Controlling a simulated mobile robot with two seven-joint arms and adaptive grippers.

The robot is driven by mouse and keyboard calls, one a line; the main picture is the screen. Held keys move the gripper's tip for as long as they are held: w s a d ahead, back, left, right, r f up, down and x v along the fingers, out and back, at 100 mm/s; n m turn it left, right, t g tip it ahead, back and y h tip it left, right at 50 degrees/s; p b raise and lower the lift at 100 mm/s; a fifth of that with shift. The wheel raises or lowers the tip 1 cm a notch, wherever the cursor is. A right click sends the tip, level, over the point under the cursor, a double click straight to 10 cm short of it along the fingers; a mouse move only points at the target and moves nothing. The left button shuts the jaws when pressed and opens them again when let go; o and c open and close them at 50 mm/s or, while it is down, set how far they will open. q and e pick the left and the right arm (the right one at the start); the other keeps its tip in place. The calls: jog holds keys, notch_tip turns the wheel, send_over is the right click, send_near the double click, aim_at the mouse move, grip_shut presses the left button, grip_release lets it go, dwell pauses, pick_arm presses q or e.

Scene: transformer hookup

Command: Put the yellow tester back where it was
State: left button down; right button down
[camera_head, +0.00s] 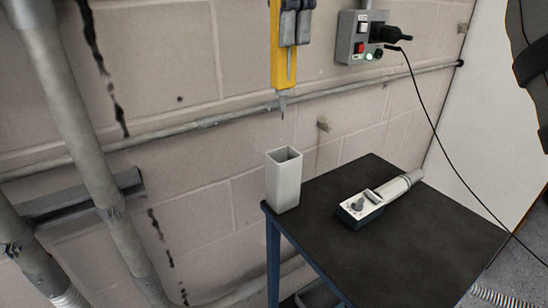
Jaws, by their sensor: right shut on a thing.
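The yellow tester (276,62) hangs upright at the top of the head view, its thin grey tip pointing down. My right gripper (295,30) is shut on it; grey fingers lie across its body, and the top is cut off by the picture's edge. A light grey square holder (285,185), open at the top, stands on the near left corner of the dark table. In the picture the tester's tip is above the holder's opening, clearly apart from it. My left gripper is not in view.
A wall switch box (352,45) has a black plug and a cable hanging right. Pipes (200,124) run along the block wall. The table's front is clear.

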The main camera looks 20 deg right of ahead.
aim_at(291, 55)
jog(key=f, duration=0.2)
jog(key=s+f, duration=0.1)
jog(key=f, duration=0.1)
jog(key=shift+s+d+f, duration=0.1)
notch_tip(291, 55, down, 13)
jog(key=p, duration=0.1)
jog(key=shift+w, duration=0.35)
jog(key=c, duration=1.4)
grip_release()
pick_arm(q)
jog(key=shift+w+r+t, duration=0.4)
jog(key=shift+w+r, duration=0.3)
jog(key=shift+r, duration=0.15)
pick_arm(e)
notch_tip(291, 55, up, 11)
jog(key=shift+r+b, duration=0.1)
jog(key=shift+b, duration=0.25)
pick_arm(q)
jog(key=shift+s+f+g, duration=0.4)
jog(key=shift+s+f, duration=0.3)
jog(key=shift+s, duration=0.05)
pick_arm(e)
jog(key=shift+r, duration=0.5)
